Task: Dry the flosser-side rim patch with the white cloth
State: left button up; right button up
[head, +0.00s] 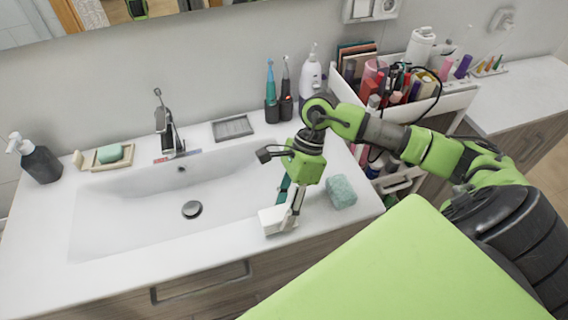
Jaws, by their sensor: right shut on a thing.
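My right gripper (288,205) is shut on the white cloth (272,220), a small folded pad. It points down at the front right rim of the white sink (130,215). The cloth appears to rest on or just above the rim; I cannot tell which. A white flosser (310,78) stands upright at the back, right of the basin, partly behind my right arm. No distinct wet patch can be made out on the rim. My left gripper is not in view.
A teal sponge (341,192) lies on the counter right of the cloth. Toothbrushes (270,88) stand behind the basin, near a grey tray (233,128). A faucet (167,130), soap dish (100,158) and dark dispenser (42,165) are left. A crowded cart (455,102) stands right.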

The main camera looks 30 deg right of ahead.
aim_at(265, 215)
jog(key=shift+f+b, duration=0.45)
jog(key=shift+b, duration=0.05)
dwell(0.3)
jog(key=shift+w+a+r+b, duration=0.1)
jog(key=shift+w+a+b, duration=0.2)
jog(key=shift+a, duration=0.9)
jog(key=shift+w+a+r+b, duration=0.1)
jog(key=shift+w+a, duration=0.25)
jog(key=shift+a, duration=0.8)
jog(key=shift+w+a+f+b, duration=0.1)
jog(key=shift+w+a+b, duration=0.1)
jog(key=shift+a, duration=0.55)
jog(key=shift+w+a+f+b, duration=0.1)
jog(key=shift+w+a+b, duration=0.15)
jog(key=shift+a, duration=0.55)
jog(key=shift+w+a+b, duration=0.2)
jog(key=shift+a, duration=0.55)
jog(key=shift+s+d+f+b, duration=0.1)
jog(key=shift+s+d+b, duration=0.15)
jog(key=shift+d, duration=0.55)
jog(key=shift+s+d+b, duration=0.25)
jog(key=shift+d, duration=0.55)
jog(key=shift+s+d+b, duration=0.2)
jog(key=shift+d+b, duration=0.05)
jog(key=shift+d, duration=0.55)
